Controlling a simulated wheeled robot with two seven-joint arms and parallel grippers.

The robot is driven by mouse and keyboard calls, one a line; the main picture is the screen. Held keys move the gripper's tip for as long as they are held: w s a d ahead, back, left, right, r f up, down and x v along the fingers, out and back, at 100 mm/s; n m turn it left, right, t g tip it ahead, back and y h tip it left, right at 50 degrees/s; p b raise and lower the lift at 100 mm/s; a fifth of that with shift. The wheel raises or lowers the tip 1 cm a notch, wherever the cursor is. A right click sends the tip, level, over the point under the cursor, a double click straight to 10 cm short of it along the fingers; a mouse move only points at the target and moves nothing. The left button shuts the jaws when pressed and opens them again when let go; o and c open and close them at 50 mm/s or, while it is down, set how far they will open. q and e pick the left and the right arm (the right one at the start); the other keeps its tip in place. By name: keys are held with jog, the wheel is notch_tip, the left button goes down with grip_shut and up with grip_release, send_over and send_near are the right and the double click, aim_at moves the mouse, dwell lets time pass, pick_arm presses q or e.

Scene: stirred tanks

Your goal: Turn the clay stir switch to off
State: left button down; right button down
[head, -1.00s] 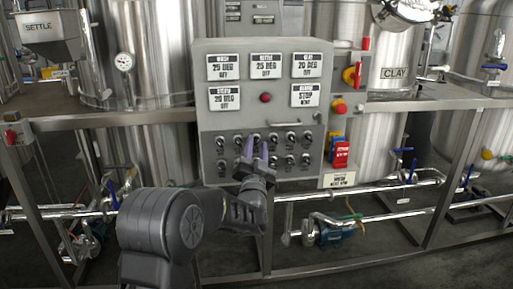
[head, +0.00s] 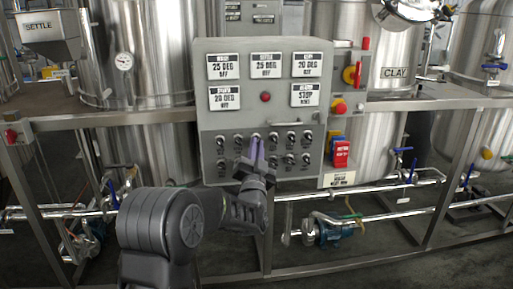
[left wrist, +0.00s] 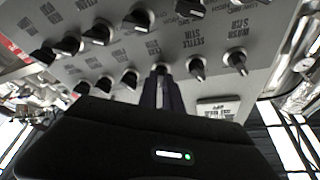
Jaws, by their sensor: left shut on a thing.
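The grey control panel (head: 208,120) stands ahead in the head view, with two rows of dark rotary switches. My left gripper (head: 257,146) reaches up from below and is shut on the third switch from the left in the upper row. The left wrist view shows the same panel turned over. There my fingers (left wrist: 162,92) close on the clay stir switch (left wrist: 160,70), whose small label (left wrist: 153,47) seems to match but is hard to read. The fingers hide most of the switch, so I cannot tell its setting. My right gripper is not in view.
Other switches (left wrist: 197,68) sit close on both sides. Display plates (head: 265,66) and a red button (head: 265,97) are above. A red and yellow main switch (head: 350,76) is at the right. A steel rail (head: 120,118) runs across beside the panel.

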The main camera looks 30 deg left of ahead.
pick_arm(q)
jog(key=shift+w+d+r+n+g+y+b, duration=0.1)
jog(key=shift+n+g+y+b, duration=0.9)
jog(key=shift+n+b, duration=1.5)
jog(key=shift+w+d+f+n+g+y+b, duration=0.15)
jog(key=shift+n+g+y+b, duration=1)
jog(key=shift+n, duration=2.15)
jog(key=shift+d+r+n+g+y+b, duration=0.15)
jog(key=shift+n+g+y+b, duration=0.3)
jog(key=shift+n+y+b, duration=1.65)
jog(key=shift+r+n+h+b, duration=0.1)
jog(key=shift+n+h+b, duration=0.5)
jog(key=shift+n+h, duration=0.3)
jog(key=c, duration=1.5)
grip_release()
jog(key=shift+a, duration=0.1)
jog(key=shift+v, duration=3.95)
